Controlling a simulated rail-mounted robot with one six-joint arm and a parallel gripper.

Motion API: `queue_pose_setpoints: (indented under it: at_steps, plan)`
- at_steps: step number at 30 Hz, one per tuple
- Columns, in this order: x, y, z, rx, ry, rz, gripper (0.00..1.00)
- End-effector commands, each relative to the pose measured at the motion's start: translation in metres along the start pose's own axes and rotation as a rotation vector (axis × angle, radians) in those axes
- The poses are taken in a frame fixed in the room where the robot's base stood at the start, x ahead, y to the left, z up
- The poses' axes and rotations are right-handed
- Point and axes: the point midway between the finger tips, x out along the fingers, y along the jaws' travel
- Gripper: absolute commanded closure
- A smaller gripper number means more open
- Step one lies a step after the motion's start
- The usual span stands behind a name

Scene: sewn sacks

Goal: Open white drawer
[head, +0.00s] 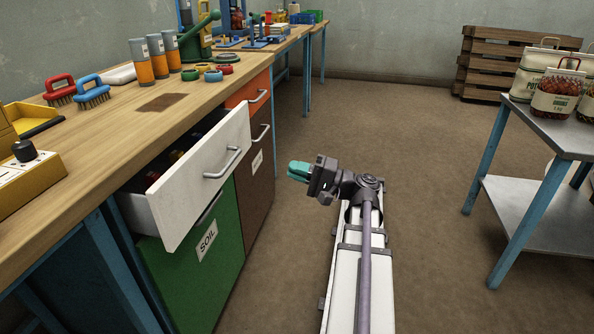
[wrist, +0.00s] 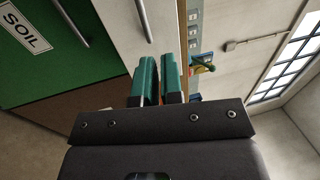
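The white drawer (head: 190,192) is pulled well out of the bench, above the green SOIL drawer. Its front carries a metal bar handle (head: 222,163), and dark and coloured contents show inside. My gripper (head: 290,172), with teal fingers, is right of the handle and clear of it, holding nothing. In the wrist view the teal fingers (wrist: 160,80) lie close together with a thin slit between them; I cannot tell if they are fully shut. The white drawer front (wrist: 120,25) and its handle (wrist: 144,20) show beyond the fingertips there.
The green SOIL drawer (head: 200,265) and a brown drawer (head: 255,170) are closed; an orange drawer (head: 249,92) is above the brown one. Brushes and canisters stand on the wooden bench (head: 120,130). A metal side table (head: 545,125) with sacks stands right. Floor between is free.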

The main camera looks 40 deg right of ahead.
Motion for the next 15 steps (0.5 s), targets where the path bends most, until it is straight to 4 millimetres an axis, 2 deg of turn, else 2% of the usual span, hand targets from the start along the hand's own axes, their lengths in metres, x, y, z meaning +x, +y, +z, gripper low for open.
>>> queue_pose_setpoints:
  at_steps: [2,9,15]
  plan:
    - [0.0000,0.0000,0.0000,0.000,0.000,0.000,0.85]
    - [0.0000,0.0000,0.0000,0.000,0.000,0.000,0.62]
    - [-0.0001,0.0000,0.0000,0.000,0.000,0.000,0.62]
